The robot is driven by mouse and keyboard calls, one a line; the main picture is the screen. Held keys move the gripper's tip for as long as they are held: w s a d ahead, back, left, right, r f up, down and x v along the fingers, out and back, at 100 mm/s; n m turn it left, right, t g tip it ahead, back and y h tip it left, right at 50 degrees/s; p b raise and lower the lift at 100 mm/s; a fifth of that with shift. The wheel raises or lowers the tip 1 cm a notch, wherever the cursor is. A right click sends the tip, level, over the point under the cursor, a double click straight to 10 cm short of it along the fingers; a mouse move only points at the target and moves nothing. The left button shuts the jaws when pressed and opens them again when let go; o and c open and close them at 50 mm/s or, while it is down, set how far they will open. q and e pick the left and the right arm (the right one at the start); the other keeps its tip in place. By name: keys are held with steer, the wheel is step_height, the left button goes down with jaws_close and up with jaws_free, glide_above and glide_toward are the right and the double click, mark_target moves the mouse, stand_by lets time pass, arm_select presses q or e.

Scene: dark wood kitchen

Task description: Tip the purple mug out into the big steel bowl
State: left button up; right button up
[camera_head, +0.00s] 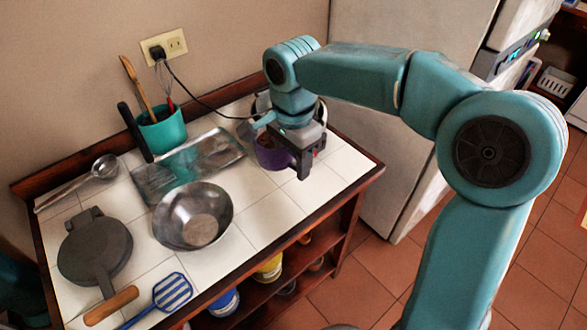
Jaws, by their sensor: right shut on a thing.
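The purple mug (271,155) is at the right part of the tiled counter, partly hidden behind my right gripper. My right gripper (290,165) reaches down from above and is shut on the mug. My left gripper is not in view.
A metal tray (189,166) lies behind the bowl. A teal pot (162,131) of utensils, a ladle (103,167), a dark round iron (94,250) and a blue slotted turner (172,291) lie around it. Bare tiles (262,219) separate bowl and mug.

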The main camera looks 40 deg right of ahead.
mark_target(267, 145)
steer(key=shift+r, duration=1.65)
steer(key=shift+w+a+r+m, duration=0.1)
steer(key=shift+w+r+m, duration=0.05)
steer(key=shift+w+m, duration=0.4)
steer(key=w+a, duration=0.1)
steer(key=w+f+m+p, duration=0.1)
steer(key=w+a+m, duration=0.1)
steer(key=shift+w+a+f, duration=0.3)
steer(key=shift+a+f, duration=0.05)
steer(key=a+f+n+y+p, duration=0.1)
steer(key=a+f+p, duration=0.1)
steer(key=a, duration=0.5)
steer(key=s+a+f+n+y+p, duration=0.1)
steer(key=a+p, duration=0.4)
steer(key=a, duration=0.2)
steer(key=a+f+n+y+p, duration=0.1)
steer(key=a+f+p, duration=0.1)
steer(key=a, duration=0.5)
steer(key=shift+s+a+f+p, duration=0.25)
steer(key=shift+s+f+p, duration=0.1)
steer(key=shift+p, duration=0.45)
steer(key=shift+a, duration=0.2)
steer(key=shift+d+y, duration=0.15)
steer(key=shift+y, duration=0.35)
steer(key=shift+g, duration=0.3)
